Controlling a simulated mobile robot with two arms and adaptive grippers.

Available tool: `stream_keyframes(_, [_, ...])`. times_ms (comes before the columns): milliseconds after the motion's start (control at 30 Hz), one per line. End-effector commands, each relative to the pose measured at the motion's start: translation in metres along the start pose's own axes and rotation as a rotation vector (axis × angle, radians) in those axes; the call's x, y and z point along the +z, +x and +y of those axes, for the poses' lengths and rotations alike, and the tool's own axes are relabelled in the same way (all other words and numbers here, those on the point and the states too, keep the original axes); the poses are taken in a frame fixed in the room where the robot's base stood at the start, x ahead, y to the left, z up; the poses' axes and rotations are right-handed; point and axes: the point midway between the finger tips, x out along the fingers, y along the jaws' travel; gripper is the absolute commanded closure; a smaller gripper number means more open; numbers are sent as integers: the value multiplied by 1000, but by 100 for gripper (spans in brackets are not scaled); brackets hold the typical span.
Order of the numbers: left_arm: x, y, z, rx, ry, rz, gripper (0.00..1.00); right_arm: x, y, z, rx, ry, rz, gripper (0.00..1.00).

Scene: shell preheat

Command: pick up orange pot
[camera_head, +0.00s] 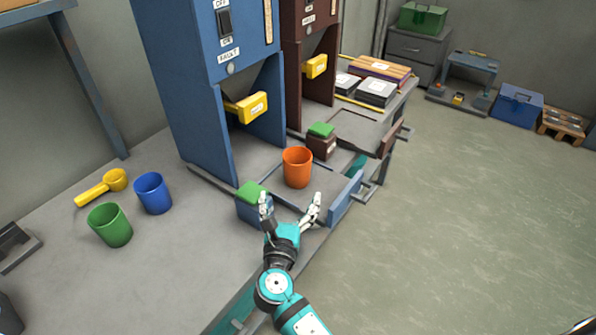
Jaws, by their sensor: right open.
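The orange pot (297,168) stands upright on a grey tray surface in front of the blue machine. Its open top faces up. My right gripper (290,207) is just in front of the pot, on the near side. Its fingers are spread apart with nothing between them, and a gap shows between them and the pot. My left gripper is not in view.
A blue block with a green top (252,196) sits close left of my right gripper. A brown block with a green top (321,141) stands behind the pot. A green pot (110,226), blue pot (153,193) and yellow scoop (103,187) are at left. The bench front is clear.

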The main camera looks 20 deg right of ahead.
Motion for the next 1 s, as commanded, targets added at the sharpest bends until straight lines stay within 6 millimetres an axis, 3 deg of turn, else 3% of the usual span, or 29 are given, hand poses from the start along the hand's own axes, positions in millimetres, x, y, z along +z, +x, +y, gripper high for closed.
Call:
stream_keyframes(333, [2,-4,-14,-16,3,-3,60,1,76,-1,-2,3,0,3])
stream_keyframes(667, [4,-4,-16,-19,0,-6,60,-1,105,-1,-1,4,3,3])
stream_keyframes(1000, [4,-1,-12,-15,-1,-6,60,-1,152,-1,0,4,2,3])
